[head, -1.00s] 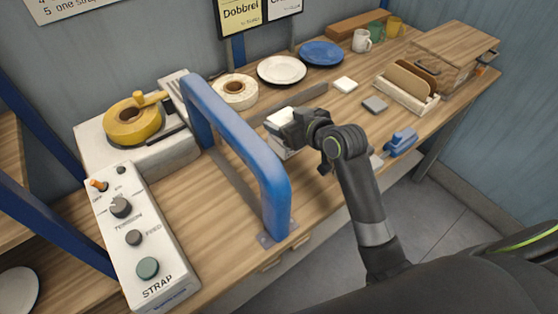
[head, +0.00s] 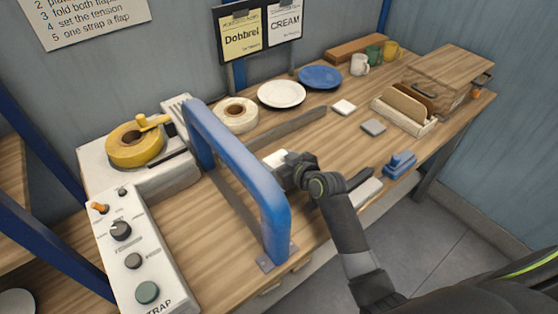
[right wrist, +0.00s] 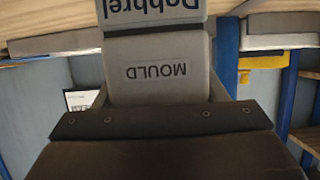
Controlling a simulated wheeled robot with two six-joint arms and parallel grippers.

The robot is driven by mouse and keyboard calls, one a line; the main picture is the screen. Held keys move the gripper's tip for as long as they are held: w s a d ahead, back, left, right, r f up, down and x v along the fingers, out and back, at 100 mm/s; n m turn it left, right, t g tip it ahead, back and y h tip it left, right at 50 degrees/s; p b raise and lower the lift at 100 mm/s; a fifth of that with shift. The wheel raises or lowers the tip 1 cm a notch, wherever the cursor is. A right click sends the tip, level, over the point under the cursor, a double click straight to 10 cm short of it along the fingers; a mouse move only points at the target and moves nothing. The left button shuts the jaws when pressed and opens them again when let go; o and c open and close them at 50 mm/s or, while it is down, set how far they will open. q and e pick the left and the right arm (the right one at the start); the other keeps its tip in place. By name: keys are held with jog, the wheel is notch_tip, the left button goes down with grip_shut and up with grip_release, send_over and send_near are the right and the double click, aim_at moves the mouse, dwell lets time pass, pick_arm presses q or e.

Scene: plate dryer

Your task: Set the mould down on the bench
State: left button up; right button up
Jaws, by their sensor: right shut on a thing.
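The mould (right wrist: 158,70) is a grey block lettered MOULD in the right wrist view, with a grey face reading Dobbrel (right wrist: 155,10) above it. In the head view a pale part of the mould (head: 275,157) shows just left of my right gripper (head: 284,167). My right gripper is shut on the mould, just behind the blue arch, which hides part of it. The wooden bench (head: 325,143) lies beneath. I cannot tell whether the mould touches it. My left gripper is not in view.
The blue arch (head: 235,165) stands close on the left, beside the STRAP control box (head: 133,261). A grey bar (head: 290,127) lies behind the gripper. A blue-handled tool (head: 400,165) and a card rack (head: 404,110) are to the right. A white plate (head: 281,94) is farther back.

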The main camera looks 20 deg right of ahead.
jog(key=shift+f, duration=0.1)
jog(key=o, duration=1.4)
jog(key=shift+c, duration=0.2)
jog(key=b+v, duration=0.1)
jog(key=v, duration=1.1)
